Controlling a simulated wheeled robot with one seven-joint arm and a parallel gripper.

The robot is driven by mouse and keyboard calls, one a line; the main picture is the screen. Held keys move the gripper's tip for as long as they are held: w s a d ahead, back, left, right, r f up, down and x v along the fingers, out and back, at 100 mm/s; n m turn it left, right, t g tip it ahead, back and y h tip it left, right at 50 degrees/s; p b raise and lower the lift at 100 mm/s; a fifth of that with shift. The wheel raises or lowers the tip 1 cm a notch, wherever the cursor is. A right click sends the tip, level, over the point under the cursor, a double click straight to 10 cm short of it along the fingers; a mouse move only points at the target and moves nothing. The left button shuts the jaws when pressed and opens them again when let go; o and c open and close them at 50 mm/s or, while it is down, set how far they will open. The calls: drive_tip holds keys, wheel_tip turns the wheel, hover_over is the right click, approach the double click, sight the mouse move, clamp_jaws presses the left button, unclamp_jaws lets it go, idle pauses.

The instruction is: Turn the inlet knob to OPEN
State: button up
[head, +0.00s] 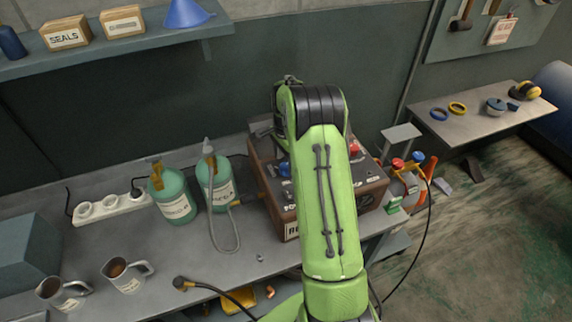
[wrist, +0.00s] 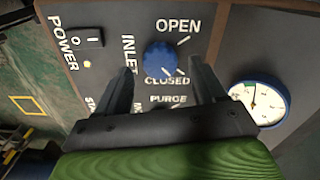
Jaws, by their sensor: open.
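The blue inlet knob (wrist: 160,58) is on the dark panel in the wrist view, beside the word INLET. OPEN is printed above it and CLOSED below it. White marks show at its lower right, near CLOSED; I cannot tell exactly where it points. My gripper (wrist: 162,68) is open, with one finger on each side of the knob in the picture. I see no clear contact, and the depth between fingertips and knob is unclear. In the head view, my green arm covers much of the brown-sided recharge machine (head: 374,195), and my fingers are hidden.
A power switch (wrist: 88,38) and a blue-rimmed gauge (wrist: 258,102) flank the knob. PURGE lettering below is partly covered by my gripper.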

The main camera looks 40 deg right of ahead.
wheel_tip(320, 180, down, 2)
drive_tip(key=shift+f, duration=0.2)
drive_tip(key=c, duration=1.1)
drive_tip(key=shift+o, duration=0.2)
